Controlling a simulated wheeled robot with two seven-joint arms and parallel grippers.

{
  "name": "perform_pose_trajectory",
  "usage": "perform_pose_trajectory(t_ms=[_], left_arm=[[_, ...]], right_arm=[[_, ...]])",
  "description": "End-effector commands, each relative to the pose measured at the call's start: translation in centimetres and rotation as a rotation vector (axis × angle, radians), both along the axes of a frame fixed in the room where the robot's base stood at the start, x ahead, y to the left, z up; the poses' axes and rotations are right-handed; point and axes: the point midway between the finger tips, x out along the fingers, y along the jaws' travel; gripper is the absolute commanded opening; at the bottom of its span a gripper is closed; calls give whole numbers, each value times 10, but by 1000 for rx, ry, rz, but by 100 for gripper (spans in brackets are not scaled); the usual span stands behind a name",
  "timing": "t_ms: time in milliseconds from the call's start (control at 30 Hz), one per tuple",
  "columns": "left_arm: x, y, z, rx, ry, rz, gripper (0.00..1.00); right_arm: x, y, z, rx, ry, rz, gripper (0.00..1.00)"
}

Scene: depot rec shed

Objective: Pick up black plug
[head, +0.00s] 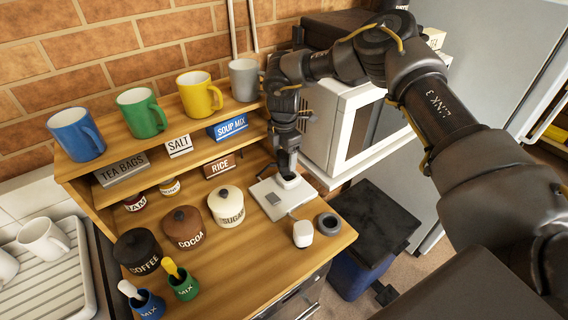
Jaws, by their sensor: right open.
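A small round black piece with a raised rim and a greyer centre (328,223), which looks like the black plug, lies on the wooden counter (235,270) near its right front corner. My right gripper (287,168) points down over the back right of the counter, behind and to the left of the black piece and apart from it. Its jaws are open, though the fingers are small and dark here. A small white round item (289,181) shows right under the fingertips; I cannot tell whether they touch it. My left gripper is out of view.
A sugar jar (226,206), cocoa jar (184,228) and coffee jar (137,251) stand left. Shelves with mugs are behind; a microwave (345,125) is right.

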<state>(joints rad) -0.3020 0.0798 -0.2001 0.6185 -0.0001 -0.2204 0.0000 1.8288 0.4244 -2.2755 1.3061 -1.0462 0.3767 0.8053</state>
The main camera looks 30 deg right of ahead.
Motion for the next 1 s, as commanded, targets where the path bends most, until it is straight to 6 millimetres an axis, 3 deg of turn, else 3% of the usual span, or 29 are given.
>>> perform_pose_trajectory(t_ms=[33,200,467,867,1000], left_arm=[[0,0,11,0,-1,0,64],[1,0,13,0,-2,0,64],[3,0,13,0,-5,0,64],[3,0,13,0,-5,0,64],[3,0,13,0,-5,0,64]], right_arm=[[-1,-2,-3,-2,3,0,68],[-1,-2,-24,0,1,-3,68],[0,-2,-28,0,-1,-2,68],[0,-2,-27,0,-1,-2,17],[0,-2,-27,0,-1,-2,16]])
